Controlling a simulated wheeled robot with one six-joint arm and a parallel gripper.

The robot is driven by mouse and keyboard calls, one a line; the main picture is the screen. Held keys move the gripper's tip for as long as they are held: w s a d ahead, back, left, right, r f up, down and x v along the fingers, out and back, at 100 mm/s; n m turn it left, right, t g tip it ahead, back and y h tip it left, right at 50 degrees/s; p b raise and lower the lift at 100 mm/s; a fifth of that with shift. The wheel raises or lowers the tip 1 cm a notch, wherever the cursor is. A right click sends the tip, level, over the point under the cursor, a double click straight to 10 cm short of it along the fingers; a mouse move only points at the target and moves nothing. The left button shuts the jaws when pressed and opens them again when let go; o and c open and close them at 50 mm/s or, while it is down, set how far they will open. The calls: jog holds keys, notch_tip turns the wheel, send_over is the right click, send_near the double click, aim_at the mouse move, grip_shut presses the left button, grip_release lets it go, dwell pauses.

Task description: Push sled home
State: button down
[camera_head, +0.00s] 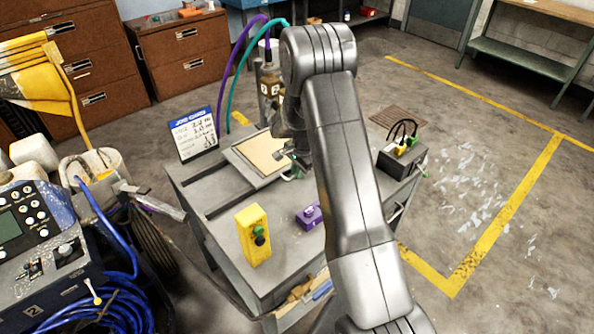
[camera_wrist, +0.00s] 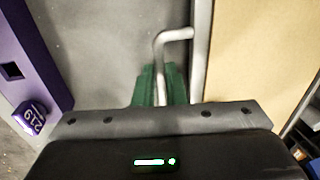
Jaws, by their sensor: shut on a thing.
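The sled (camera_head: 240,166) is a flat grey plate carrying a tan board (camera_head: 264,152). It sits across dark slots on the grey cart top. My gripper (camera_head: 291,174) is at the sled's near right edge, partly hidden behind my arm. In the wrist view, the green fingertips of my gripper (camera_wrist: 160,86) are shut on a bent grey handle (camera_wrist: 177,37) beside the tan board (camera_wrist: 252,45). My arm hides the right part of the sled in the head view.
A yellow button box (camera_head: 252,236) and a purple block (camera_head: 309,216) stand on the cart's near part. A job card (camera_head: 194,134) stands at its left. A black box with cables (camera_head: 402,155) is at its right.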

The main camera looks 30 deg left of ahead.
jog(key=s+a+b, duration=0.1)
jog(key=s, duration=0.4)
jog(key=s+a+b, duration=0.2)
jog(key=s, duration=0.4)
jog(key=s+a+b, duration=0.1)
jog(key=s, duration=0.4)
jog(key=shift+s+a+b, duration=0.3)
jog(key=shift+a+b, duration=0.05)
jog(key=shift+a, duration=0.05)
jog(key=c, duration=1.5)
grip_release()
jog(key=shift+s, duration=0.25)
jog(key=shift+w, duration=0.1)
jog(key=shift+r, duration=0.1)
jog(key=shift+r, duration=0.25)
notch_tip(320, 180, up, 13)
jog(key=d+b, duration=0.1)
jog(key=d, duration=0.1)
jog(key=shift+s+d, duration=0.2)
jog(key=shift+s, duration=0.15)
